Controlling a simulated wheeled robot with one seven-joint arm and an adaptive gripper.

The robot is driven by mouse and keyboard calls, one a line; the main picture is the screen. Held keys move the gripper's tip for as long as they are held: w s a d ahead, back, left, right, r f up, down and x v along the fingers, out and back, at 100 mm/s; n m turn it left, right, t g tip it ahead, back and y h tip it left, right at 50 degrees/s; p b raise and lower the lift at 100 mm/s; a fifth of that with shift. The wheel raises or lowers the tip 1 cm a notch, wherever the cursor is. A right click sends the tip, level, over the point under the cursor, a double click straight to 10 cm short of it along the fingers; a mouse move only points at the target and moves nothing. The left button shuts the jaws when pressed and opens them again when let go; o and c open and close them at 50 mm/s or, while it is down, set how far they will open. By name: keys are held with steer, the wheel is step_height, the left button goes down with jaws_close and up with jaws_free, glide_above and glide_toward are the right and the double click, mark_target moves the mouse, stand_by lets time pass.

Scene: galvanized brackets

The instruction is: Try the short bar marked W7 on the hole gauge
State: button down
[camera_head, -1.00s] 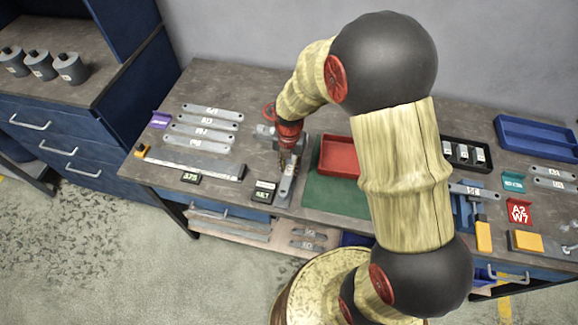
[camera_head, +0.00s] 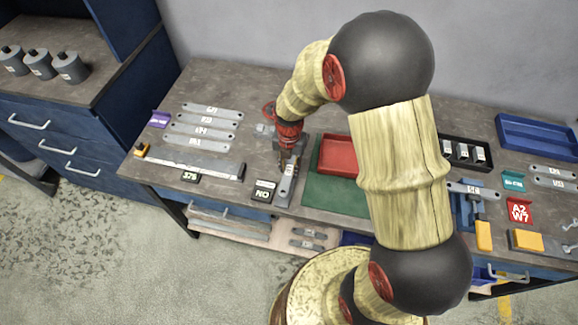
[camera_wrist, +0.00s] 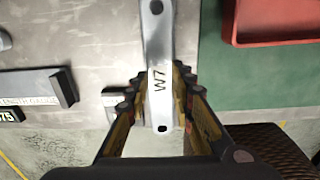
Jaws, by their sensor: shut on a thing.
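The short grey bar marked W7 (camera_wrist: 158,60) is between my gripper's fingers in the wrist view, its W7 mark facing up. It has a hole near each visible end. In the head view the bar (camera_head: 287,187) points toward the table's front edge. My gripper (camera_head: 288,165) is shut on it; in the wrist view the fingers (camera_wrist: 160,95) press its two sides. A small dark readout (camera_head: 262,195), apparently the hole gauge's, stands just left of the bar and seems to read NO. The gauge's pin is hidden, and I cannot tell whether the bar sits on it.
The length gauge (camera_head: 190,162) with its readout lies to the left, in front of several labelled bars (camera_head: 208,125). A red tray (camera_head: 338,154) on a green mat (camera_head: 325,195) is close on the right. A red A2 W7 sign (camera_head: 519,211) stands far right.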

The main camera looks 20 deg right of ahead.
steer(key=shift+f+b, duration=0.65)
steer(key=shift+f, duration=0.45)
stand_by(1.8)
steer(key=c, duration=1.5)
jaws_free()
steer(key=shift+o, duration=0.2)
step_height(320, 180, up, 12)
